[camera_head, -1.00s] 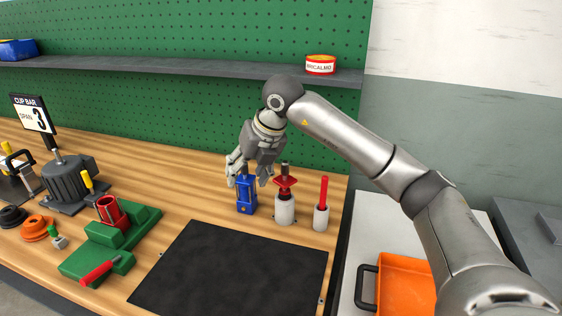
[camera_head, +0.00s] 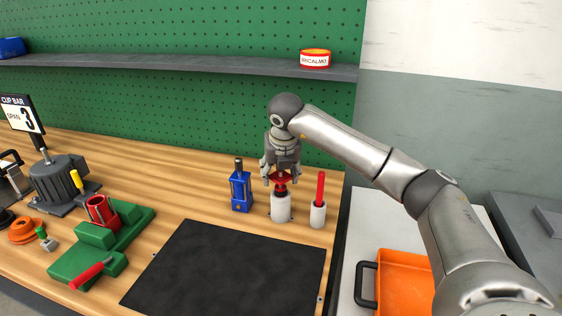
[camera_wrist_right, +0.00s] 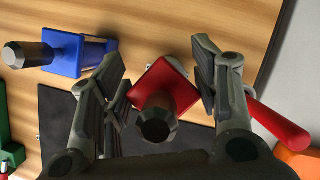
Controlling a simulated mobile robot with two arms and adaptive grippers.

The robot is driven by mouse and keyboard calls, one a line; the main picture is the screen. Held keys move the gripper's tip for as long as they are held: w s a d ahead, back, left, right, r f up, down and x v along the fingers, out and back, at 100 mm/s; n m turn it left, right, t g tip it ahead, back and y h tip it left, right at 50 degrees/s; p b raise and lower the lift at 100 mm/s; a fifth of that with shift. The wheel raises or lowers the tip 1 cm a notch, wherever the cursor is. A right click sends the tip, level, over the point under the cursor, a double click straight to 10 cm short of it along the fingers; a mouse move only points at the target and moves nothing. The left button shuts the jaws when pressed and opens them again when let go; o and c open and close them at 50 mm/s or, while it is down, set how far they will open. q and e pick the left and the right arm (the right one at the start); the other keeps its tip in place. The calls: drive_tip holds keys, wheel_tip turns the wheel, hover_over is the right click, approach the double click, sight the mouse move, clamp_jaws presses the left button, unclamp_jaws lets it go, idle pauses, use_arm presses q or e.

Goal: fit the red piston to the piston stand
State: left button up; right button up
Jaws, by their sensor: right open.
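The red piston (camera_head: 283,178) has a square red plate and a dark rod end. It sits upright in a white cylindrical holder (camera_head: 281,210), which looks like the piston stand. My right gripper (camera_head: 281,172) is open, pointing down, with its fingers on either side of the red piston. In the right wrist view the red plate (camera_wrist_right: 160,84) lies between the two fingers (camera_wrist_right: 162,92), with gaps showing on both sides. The lower part of the piston is hidden in the holder. My left gripper is not in view.
A blue block with a dark rod (camera_head: 241,190) stands close left. A red rod in a white holder (camera_head: 319,192) stands close right. A black mat (camera_head: 230,268) lies in front. A green fixture (camera_head: 100,240) is at left, an orange tray (camera_head: 403,275) at right.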

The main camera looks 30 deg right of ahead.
drive_tip(key=shift+w+d+f, duration=0.1)
drive_tip(key=shift+w+f, duration=0.1)
drive_tip(key=shift+f, duration=0.4)
drive_tip(key=c, duration=1)
drive_tip(key=shift+r+p, duration=0.65)
drive_tip(key=shift+r, duration=0.35)
drive_tip(key=shift+c, duration=0.2)
